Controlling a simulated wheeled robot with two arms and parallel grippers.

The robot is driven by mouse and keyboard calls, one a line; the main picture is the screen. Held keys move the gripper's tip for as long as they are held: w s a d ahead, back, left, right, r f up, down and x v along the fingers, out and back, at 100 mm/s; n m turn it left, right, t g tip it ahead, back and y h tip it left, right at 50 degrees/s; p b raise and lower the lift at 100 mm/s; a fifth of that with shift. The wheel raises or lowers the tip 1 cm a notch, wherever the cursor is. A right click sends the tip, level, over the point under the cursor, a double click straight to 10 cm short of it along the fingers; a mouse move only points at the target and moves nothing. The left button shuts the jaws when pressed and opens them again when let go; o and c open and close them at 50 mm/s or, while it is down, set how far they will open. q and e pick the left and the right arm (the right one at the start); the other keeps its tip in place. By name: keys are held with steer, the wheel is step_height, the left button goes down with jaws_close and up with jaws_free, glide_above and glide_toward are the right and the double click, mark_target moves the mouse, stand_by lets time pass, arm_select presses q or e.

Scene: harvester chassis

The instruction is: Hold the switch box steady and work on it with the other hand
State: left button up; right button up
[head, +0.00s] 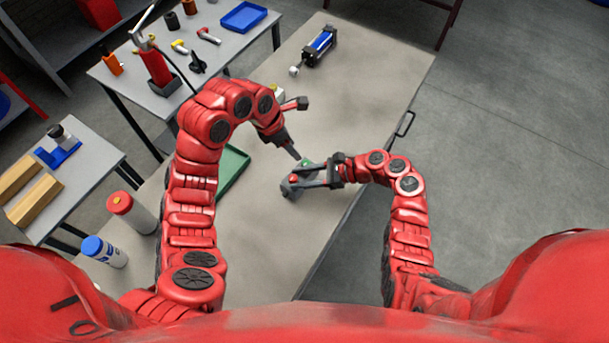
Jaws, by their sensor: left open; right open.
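The switch box (290,188) is a small grey box on the main table's near right part, with a red spot and a green spot showing on it. My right gripper (306,177) comes in from the right with its open fingers at the box, seemingly on either side of it; I cannot tell whether they touch it. My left gripper (294,152) points down just above the box's far side, close to the green spot. Its jaws are open, but its fingertips are small and partly blend together. The grippers hide much of the box.
The main table (365,90) is mostly bare. A blue and black cylinder (320,45) lies at its far end. A green tray (232,170) lies behind my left arm. Red-capped (130,212) and blue-capped (103,250) canisters stand at left. A tool table (225,50) stands beyond.

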jaws_close()
stand_by(1.2)
stand_by(0.4)
stand_by(2.2)
